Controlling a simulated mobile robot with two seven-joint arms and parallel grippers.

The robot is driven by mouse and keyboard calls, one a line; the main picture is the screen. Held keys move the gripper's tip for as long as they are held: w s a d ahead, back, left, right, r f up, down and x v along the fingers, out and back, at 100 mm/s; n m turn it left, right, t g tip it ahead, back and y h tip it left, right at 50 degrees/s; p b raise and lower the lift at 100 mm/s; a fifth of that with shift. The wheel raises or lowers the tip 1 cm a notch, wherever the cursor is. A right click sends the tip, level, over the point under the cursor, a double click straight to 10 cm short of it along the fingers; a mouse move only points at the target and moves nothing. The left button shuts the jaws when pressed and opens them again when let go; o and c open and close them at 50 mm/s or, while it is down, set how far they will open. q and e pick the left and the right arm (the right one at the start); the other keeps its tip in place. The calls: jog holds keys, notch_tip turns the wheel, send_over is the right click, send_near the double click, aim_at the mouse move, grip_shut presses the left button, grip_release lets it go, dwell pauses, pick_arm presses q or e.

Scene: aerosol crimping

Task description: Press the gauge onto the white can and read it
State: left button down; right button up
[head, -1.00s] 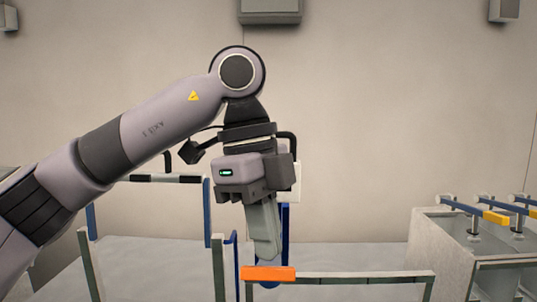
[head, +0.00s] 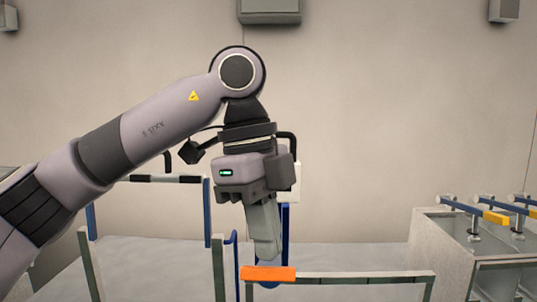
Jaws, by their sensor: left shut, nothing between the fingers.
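My left gripper (head: 265,252) hangs in the middle of the view, pointing down, its grey fingers together with nothing between them. Its fingertips are just above or behind an orange block (head: 268,273) on a grey frame; I cannot tell whether they touch. A blue upright part (head: 285,232) stands behind the fingers, partly hidden by them. I cannot make out the white can or the gauge. My right gripper is not in view.
A grey rail frame (head: 355,277) runs along the front. A metal tank (head: 440,250) with blue levers and yellow ends (head: 495,217) stands at the right. Blue and grey posts (head: 207,213) stand at the left. The floor between frame and tank looks clear.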

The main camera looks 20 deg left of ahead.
aim_at(266, 269)
pick_arm(q)
jog(key=shift+f, duration=0.15)
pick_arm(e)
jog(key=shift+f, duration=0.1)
pick_arm(q)
jog(key=shift+s+f+b, duration=0.2)
jog(key=shift+f+b, duration=1.2)
jog(key=shift+f, duration=0.15)
jog(key=shift+s+f+b, duration=0.1)
jog(key=shift+f+b, duration=0.45)
jog(key=shift+f, duration=0.05)
jog(key=shift+s+d+f+b, duration=0.1)
jog(key=shift+s+f+b, duration=0.1)
jog(key=shift+f+b, duration=0.6)
jog(key=shift+s+f+b, duration=0.2)
jog(key=shift+f+b, duration=0.45)
jog(key=shift+f, duration=0.2)
jog(key=f+b, duration=0.2)
jog(key=shift+s+d+f, duration=0.15)
jog(key=shift+s+f, duration=0.15)
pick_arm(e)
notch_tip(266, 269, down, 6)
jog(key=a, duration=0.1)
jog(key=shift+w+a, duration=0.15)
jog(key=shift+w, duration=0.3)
